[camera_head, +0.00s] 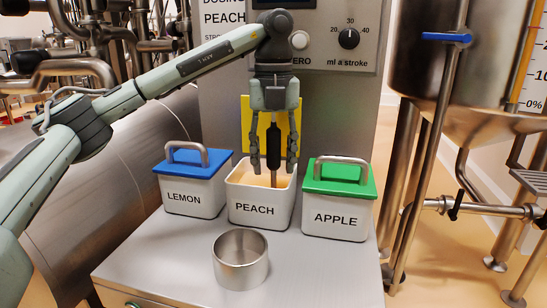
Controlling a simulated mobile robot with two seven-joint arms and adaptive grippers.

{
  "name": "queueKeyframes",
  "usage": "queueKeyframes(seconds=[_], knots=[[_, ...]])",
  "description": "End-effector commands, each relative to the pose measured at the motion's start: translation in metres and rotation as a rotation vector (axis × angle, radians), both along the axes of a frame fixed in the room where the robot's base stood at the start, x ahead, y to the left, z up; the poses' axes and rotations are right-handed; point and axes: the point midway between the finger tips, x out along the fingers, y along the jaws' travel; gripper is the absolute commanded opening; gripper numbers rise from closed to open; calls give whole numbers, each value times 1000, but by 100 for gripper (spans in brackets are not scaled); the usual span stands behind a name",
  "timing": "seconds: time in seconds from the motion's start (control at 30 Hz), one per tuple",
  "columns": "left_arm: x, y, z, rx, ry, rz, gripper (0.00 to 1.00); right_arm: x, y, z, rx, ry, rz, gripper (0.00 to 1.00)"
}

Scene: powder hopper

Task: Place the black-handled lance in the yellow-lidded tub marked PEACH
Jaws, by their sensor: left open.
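The PEACH tub (254,210) is white and stands open in the middle of the steel counter, with pale orange powder inside. A yellow panel (247,115), which looks like its lid, stands upright behind it. The lance (273,145) has a black handle and a thin metal rod. It is upright, its rod reaching down inside the PEACH tub; the rod's tip is hidden. My left gripper (273,163) points down over the tub, its fingers open and apart on either side of the black handle. My right gripper is not in view.
The blue-lidded LEMON tub (193,198) stands left of PEACH and the green-lidded APPLE tub (335,219) right. An empty metal cup (240,259) stands in front. The dosing machine's panel with its knob (349,38) rises behind. Counter space is bare at front left and front right.

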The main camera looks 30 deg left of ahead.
Motion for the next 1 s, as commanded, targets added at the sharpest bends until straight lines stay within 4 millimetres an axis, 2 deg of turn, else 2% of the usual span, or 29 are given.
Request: queueKeyframes(seconds=[0.17,0.33,0.43,0.6,0.8,1.0], knots=[[1,0,10,0,-2,0,42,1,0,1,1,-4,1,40],[1,0,45,0,-6,0,42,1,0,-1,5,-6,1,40],[1,0,69,2,-6,0,42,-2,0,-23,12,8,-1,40],[1,0,101,2,-3,1,42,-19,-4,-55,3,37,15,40],[1,0,118,1,-1,-1,42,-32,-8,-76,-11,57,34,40],[0,0,122,1,1,-1,42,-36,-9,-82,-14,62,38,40]])
